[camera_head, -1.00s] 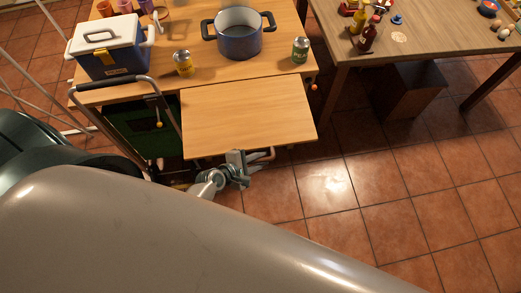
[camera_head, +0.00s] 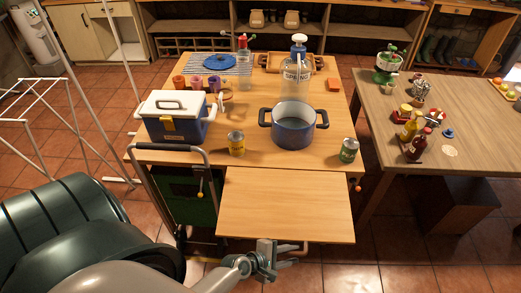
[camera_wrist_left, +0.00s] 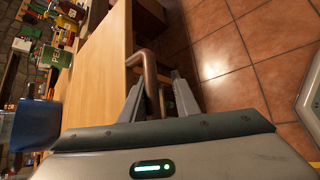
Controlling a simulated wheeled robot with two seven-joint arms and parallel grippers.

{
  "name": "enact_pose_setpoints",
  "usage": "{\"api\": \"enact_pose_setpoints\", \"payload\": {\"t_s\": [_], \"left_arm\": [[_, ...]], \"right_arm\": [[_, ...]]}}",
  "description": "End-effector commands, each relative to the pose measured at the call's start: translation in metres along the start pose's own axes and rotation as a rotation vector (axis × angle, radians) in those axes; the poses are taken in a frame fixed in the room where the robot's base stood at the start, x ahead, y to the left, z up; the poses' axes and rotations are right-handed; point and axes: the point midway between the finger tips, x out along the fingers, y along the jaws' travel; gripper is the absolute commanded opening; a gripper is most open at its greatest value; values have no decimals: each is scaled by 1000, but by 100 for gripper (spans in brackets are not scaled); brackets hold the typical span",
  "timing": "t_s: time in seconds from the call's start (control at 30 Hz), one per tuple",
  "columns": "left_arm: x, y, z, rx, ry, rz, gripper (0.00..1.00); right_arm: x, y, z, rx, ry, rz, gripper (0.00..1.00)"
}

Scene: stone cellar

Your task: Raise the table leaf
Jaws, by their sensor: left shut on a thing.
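The table leaf (camera_head: 285,205) is a light wooden panel at the front of the wooden worktable (camera_head: 200,150). It stretches out toward me and looks nearly flat; I cannot tell whether it is fully level with the top. In the left wrist view the leaf (camera_wrist_left: 108,70) is on the left, with a bent copper-brown handle (camera_wrist_left: 149,78) at its edge. My left gripper (camera_head: 272,258) is at the leaf's front edge, shut on this handle, which partly shows between the fingers (camera_wrist_left: 157,98). My right gripper is out of view.
A push-bar (camera_head: 170,148) is left of the leaf. Another table (camera_head: 460,160) stands right; tiled floor is free between.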

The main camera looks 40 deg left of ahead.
Motion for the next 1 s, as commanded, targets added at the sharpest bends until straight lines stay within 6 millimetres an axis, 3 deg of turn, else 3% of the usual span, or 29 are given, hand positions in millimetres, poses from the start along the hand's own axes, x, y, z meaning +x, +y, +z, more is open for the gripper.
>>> {"api": "enact_pose_setpoints", "payload": {"t_s": [0.03,0.27,0.8,1.0], "left_arm": [[-5,-7,-2,-3,3,-11,22],[-31,-8,-4,-2,5,-12,22],[-133,-6,-4,-2,5,-11,22],[-159,-4,-3,-3,3,-7,22]], "right_arm": [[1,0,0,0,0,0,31],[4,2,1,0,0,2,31],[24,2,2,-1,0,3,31],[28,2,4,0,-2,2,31]]}}
